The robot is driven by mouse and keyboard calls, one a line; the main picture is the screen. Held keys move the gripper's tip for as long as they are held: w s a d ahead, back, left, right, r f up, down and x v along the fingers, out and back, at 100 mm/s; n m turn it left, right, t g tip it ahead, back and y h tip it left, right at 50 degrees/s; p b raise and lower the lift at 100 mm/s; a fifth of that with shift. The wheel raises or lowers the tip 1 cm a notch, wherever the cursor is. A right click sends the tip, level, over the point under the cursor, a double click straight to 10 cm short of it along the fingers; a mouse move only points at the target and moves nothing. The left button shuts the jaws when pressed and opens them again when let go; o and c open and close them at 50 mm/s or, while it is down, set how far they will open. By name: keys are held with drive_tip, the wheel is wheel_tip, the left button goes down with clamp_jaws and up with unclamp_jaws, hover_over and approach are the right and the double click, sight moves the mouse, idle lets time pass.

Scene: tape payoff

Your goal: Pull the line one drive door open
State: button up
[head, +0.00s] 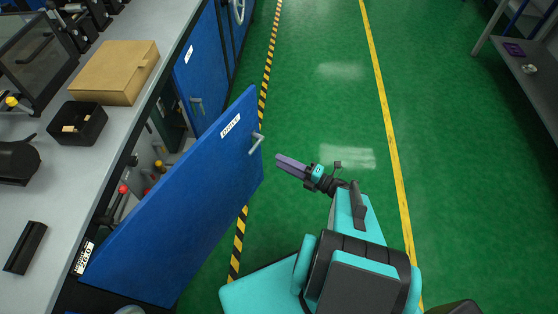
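The blue drive door (190,207) stands swung well out from the cabinet front, its hinge side at the lower left. It bears a white label near its top and a metal lever handle (257,143) near its free edge. My gripper (279,162) is to the right of the handle and apart from it. Its two fingers point left and lie close together; whether a small gap is between them I cannot tell. Nothing shows held in it.
Behind the door, the open cabinet shows red (123,190) and yellow knobs. The grey bench top (60,170) carries a cardboard box (115,72) and a black bin (77,123). The green floor to the right is clear up to a grey shelf (530,75).

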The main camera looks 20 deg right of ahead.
drive_tip(key=shift+s+d, duration=0.2)
drive_tip(key=shift+s, duration=0.1)
drive_tip(key=shift+c, duration=0.4)
